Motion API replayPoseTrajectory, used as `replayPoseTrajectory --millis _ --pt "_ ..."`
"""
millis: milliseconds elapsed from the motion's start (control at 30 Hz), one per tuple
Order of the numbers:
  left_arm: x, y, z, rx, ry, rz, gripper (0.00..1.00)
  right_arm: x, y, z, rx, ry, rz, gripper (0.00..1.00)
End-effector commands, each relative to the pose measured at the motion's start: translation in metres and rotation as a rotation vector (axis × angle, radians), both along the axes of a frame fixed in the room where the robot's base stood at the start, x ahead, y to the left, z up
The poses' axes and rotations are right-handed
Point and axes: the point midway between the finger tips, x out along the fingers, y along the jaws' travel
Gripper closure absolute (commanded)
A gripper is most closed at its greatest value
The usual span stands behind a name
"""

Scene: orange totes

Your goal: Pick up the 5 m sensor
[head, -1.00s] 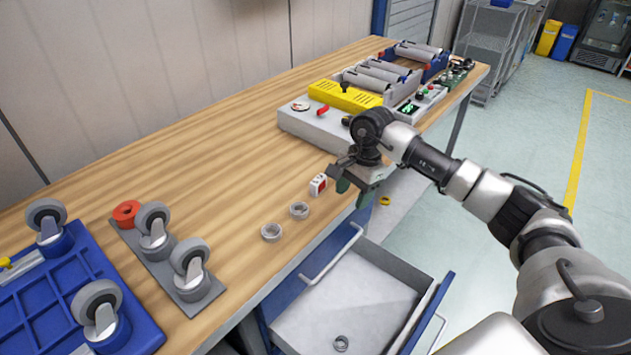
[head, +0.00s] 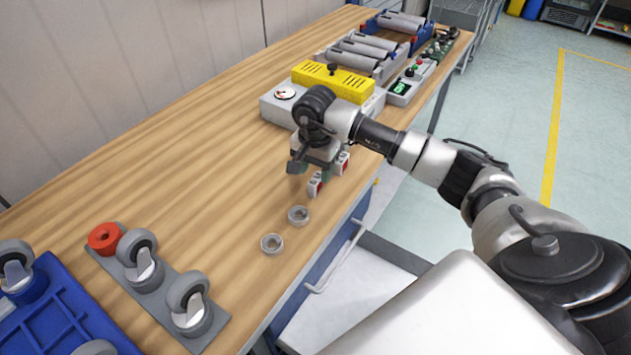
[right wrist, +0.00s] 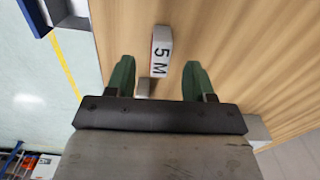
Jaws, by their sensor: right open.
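The 5 m sensor (right wrist: 161,50), a small white block with a red side and "5 M" on it, lies on the table between my right gripper's fingers in the right wrist view. My right gripper (right wrist: 158,66) is open, with its green fingertips apart on either side of it. In the head view, the right gripper (head: 310,176) is low over the table. Two small red-and-white blocks show beside it, one in front (head: 316,184) and one to the right (head: 341,162); their labels cannot be read there. My left gripper is out of view.
Two metal rings (head: 298,215) lie near the table's front edge. Casters on a grey plate (head: 155,290), a red ring (head: 104,238) and a blue tray (head: 75,310) are at the left. A device with a yellow top (head: 332,80) stands behind the gripper.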

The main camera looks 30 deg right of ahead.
Motion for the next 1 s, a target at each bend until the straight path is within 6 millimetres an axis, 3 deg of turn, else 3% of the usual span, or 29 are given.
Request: replayPoseTrajectory --millis 167,400,700,1000 --pt "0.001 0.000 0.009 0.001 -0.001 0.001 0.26 -0.001 -0.002 -0.015 0.001 0.005 -0.002 0.47" --pt "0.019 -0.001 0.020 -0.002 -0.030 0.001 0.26 0.001 -0.004 -0.049 0.002 0.002 -0.002 0.47" --pt "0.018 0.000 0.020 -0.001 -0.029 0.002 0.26 0.001 -0.005 -0.055 0.000 -0.001 -0.001 0.47" --pt "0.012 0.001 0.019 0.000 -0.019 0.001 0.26 0.001 -0.005 -0.054 0.000 0.000 -0.001 0.93"
